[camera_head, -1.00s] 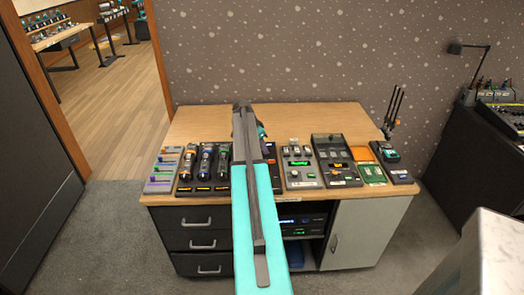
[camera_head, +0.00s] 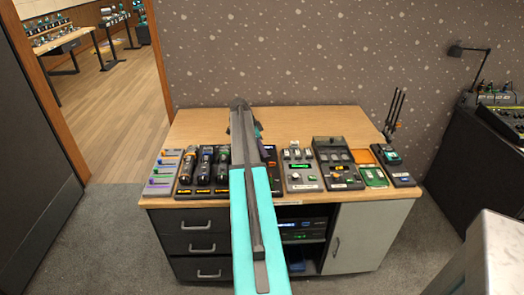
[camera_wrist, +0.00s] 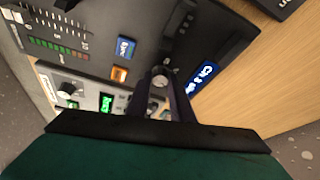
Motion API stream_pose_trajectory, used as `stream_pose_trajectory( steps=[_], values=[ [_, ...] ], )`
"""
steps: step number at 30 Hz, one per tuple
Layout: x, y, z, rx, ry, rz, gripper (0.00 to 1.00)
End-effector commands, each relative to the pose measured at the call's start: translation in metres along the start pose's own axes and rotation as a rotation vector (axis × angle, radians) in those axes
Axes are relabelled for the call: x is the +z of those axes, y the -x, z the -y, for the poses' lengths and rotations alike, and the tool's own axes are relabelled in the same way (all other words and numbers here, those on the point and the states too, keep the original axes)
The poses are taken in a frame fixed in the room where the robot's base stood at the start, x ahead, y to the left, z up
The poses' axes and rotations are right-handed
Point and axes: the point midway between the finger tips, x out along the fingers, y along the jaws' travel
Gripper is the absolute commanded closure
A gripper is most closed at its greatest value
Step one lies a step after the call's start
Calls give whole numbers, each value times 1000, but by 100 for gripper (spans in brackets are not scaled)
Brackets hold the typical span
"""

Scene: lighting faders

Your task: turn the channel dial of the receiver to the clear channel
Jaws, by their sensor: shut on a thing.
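In the wrist view, my gripper (camera_wrist: 160,85) reaches down to a dark panel and is shut on a small round grey knob (camera_wrist: 159,73), which shows between its fingertips. I take the knob to be the receiver's channel dial. Beside it, a lit blue display (camera_wrist: 203,76) reads something like "Ch 3", seen tilted; the digit is not sure. In the head view, my own teal and grey arm covers the gripper, the dial and most of the device there.
The back of the desk is mostly clear.

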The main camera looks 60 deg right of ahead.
Motion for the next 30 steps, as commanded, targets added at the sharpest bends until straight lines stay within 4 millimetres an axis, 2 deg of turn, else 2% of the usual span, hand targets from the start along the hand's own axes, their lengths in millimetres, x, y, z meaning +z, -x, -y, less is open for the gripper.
stream_pose_trajectory(
  steps=[1,3,4,17,23,30],
  values=[
    [-2,-1,-2,4,-1,-4,74],
    [-2,-1,-1,3,-1,-3,63],
    [-2,-1,-1,3,-1,-3,61],
    [0,4,0,1,1,-1,61],
    [0,20,0,-2,1,-1,61],
    [0,54,0,-1,1,-1,61]
  ],
)
